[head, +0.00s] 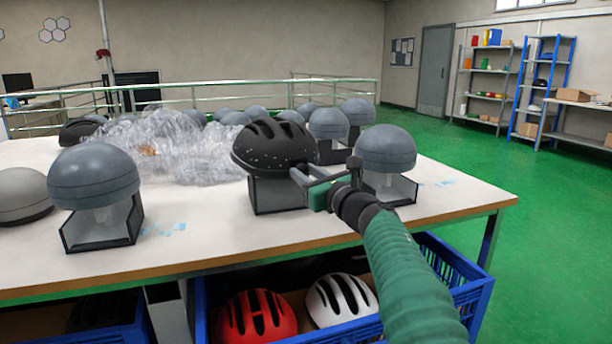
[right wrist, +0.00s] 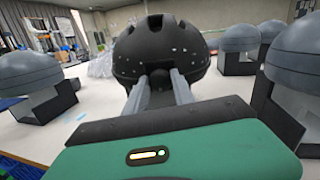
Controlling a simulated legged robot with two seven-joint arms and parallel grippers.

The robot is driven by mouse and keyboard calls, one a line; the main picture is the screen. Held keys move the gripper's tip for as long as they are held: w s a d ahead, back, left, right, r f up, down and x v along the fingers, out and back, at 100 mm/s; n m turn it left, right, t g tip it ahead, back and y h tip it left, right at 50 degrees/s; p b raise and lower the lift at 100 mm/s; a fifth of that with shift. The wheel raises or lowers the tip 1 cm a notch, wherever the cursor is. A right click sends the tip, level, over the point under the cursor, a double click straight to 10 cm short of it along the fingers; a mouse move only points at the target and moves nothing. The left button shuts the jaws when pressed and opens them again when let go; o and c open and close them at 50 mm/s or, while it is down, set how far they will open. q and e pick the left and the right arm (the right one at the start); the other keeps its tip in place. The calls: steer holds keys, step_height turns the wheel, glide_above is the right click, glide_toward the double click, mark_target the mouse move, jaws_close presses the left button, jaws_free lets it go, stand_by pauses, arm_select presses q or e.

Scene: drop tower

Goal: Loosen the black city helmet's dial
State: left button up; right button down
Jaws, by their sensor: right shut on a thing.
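The black city helmet (head: 272,142), dotted with pale specks, sits on a headform over an open box-like stand (head: 278,194) on the white table. In the right wrist view the helmet's back (right wrist: 160,45) faces me. My right gripper (head: 298,174) reaches its rear lower edge from the right. Its two grey fingers (right wrist: 160,88) are closed around a small dark part at the helmet's rear, which appears to be the dial (right wrist: 160,78). The fingers hide most of the dial. My left gripper is out of view.
Bare grey headforms stand close on the right (head: 386,150) and at left (head: 94,175). Clear plastic wrap (head: 165,145) lies behind. A blue crate (head: 455,290) with red (head: 258,315) and white (head: 340,298) helmets is below the table's front edge.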

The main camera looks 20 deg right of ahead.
steer(key=c, duration=1.1)
jaws_free()
steer(key=shift+o, duration=0.2)
steer(key=shift+s, duration=0.1)
steer(key=shift+s+d, duration=0.1)
steer(key=shift+s, duration=0.2)
steer(key=p+v, duration=0.1)
steer(key=v, duration=1.5)
steer(key=shift+f, duration=0.1)
